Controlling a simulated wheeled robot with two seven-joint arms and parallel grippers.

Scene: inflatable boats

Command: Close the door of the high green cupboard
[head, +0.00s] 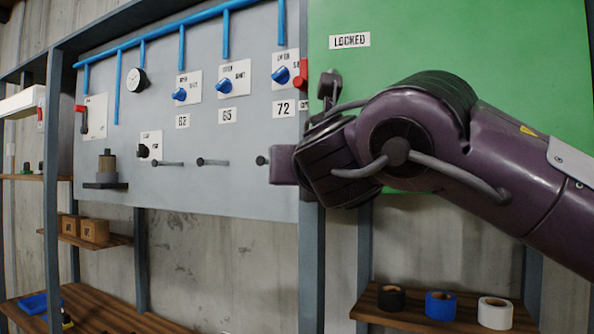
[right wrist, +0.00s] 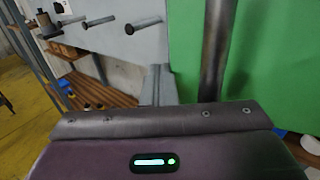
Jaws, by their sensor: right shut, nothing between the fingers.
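The green cupboard door (head: 470,55), with a "LOCKED" label (head: 349,41), fills the upper right of the head view. It also shows in the right wrist view (right wrist: 270,60). A dark upright bar, apparently its handle (right wrist: 213,50), stands before the green there; its top end (head: 330,85) shows in the head view. I cannot tell whether the door is fully shut. My right gripper (head: 284,165) is shut and empty, left of the door's lower left corner by the grey post; my wrist hides that corner. Its fingertips are not clear. My left gripper is out of view.
A grey panel (head: 240,130) with blue knobs, pipes and protruding pegs is left of the post (head: 312,255). A shelf (head: 410,318) below the door holds black (head: 391,298), blue (head: 440,305) and white (head: 495,312) tape rolls. Wooden shelves (head: 110,310) stand lower left.

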